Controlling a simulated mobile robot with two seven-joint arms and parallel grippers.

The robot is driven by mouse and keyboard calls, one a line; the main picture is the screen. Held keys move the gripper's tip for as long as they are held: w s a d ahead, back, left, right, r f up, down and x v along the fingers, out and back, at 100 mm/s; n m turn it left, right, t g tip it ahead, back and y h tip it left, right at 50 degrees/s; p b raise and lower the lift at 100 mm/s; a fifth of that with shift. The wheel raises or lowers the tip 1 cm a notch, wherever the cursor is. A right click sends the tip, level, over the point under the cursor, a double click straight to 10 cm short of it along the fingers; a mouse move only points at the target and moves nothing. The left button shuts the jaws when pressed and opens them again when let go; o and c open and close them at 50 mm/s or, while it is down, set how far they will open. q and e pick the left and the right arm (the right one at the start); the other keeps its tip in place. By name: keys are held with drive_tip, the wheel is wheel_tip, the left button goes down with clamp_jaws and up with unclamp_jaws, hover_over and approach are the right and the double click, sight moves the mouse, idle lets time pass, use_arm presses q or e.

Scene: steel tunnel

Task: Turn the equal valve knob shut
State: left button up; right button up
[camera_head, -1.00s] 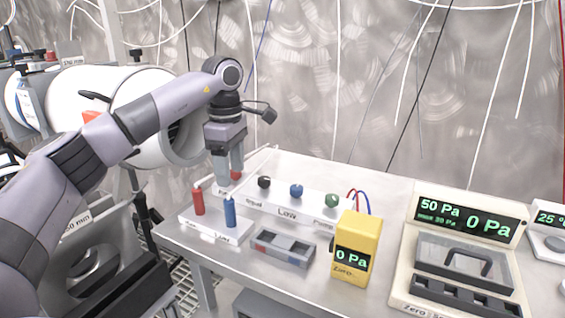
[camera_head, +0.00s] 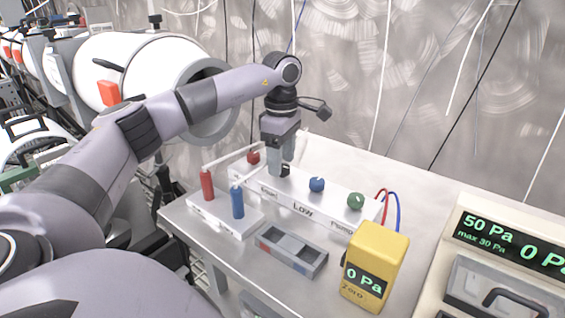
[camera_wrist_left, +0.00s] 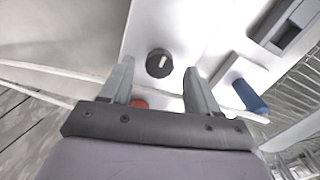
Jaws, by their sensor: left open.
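The valve block (camera_head: 330,207) stands on the bench with a row of knobs and labels, among them "Equal". The black equal knob (camera_head: 286,170) is partly hidden by my left gripper (camera_head: 280,170). In the left wrist view the black knob (camera_wrist_left: 158,63) is round with a white pointer mark, nearly upright in the picture. It sits between the open fingertips of my left gripper (camera_wrist_left: 158,72), with a gap on both sides. I cannot tell whether the fingertips are down at its height. My right gripper is not in view.
The red knob (camera_head: 253,158), blue knob (camera_head: 316,184) and green knob (camera_head: 355,201) flank the black one. A stand with a red cylinder (camera_head: 207,186) and a blue cylinder (camera_head: 238,203) is in front. A grey tray (camera_head: 290,250) and yellow gauge (camera_head: 374,266) stand nearer.

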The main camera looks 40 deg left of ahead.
use_arm(q)
drive_tip(key=shift+f, duration=0.55)
drive_tip(key=shift+c, duration=0.2)
drive_tip(key=c, duration=1)
